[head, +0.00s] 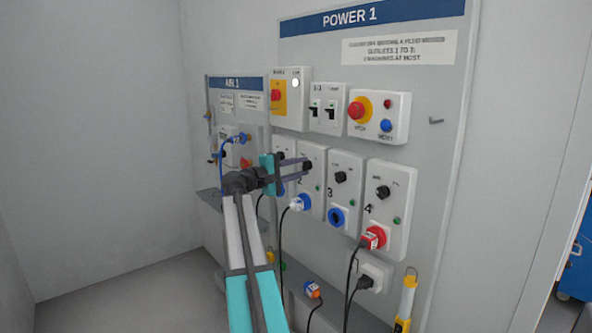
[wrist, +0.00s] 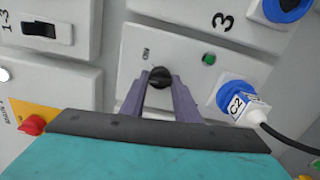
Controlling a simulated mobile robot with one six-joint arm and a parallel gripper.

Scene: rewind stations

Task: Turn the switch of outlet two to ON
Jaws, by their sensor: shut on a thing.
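Outlet two is a pale grey box (head: 313,207) on the POWER 1 board, marked 2. A blue-and-white plug (head: 299,203) sits in its socket; in the wrist view the plug (wrist: 238,103) is labelled C2. Its switch is a black round knob (wrist: 158,74), with the word ON beside it. My gripper (wrist: 158,82) is shut on this knob, one finger on each side. In the head view my gripper (head: 304,168) reaches the outlet from the left. The fingers partly hide the knob, and I cannot tell which way it points.
Outlet three (head: 345,190) and outlet four (head: 389,205) stand close on the right. Cables hang below to a shelf (head: 330,293). The AIR 1 board (head: 237,83) is at the left.

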